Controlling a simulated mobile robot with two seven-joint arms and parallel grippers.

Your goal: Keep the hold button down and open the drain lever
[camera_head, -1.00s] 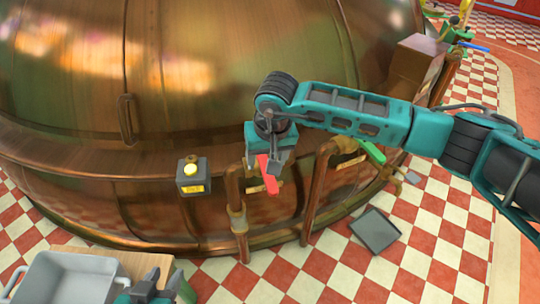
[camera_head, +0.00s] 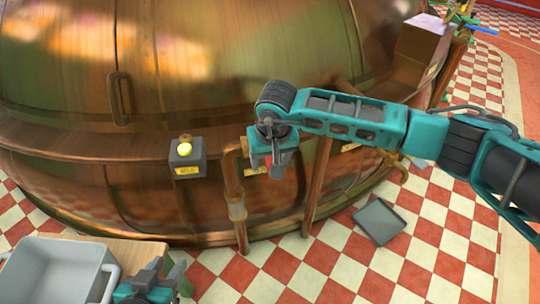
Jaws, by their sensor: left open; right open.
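My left gripper (camera_head: 164,276) is open and empty at the bottom, beside the grey tub and well below the button.
A grey tub (camera_head: 60,240) stands on a wooden surface (camera_head: 138,252) at the lower left. A dark flat tray (camera_head: 380,221) lies on the checkered floor at the right. Copper pipes (camera_head: 317,190) run down the kettle (camera_head: 200,60). A box (camera_head: 418,50) stands behind my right arm.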

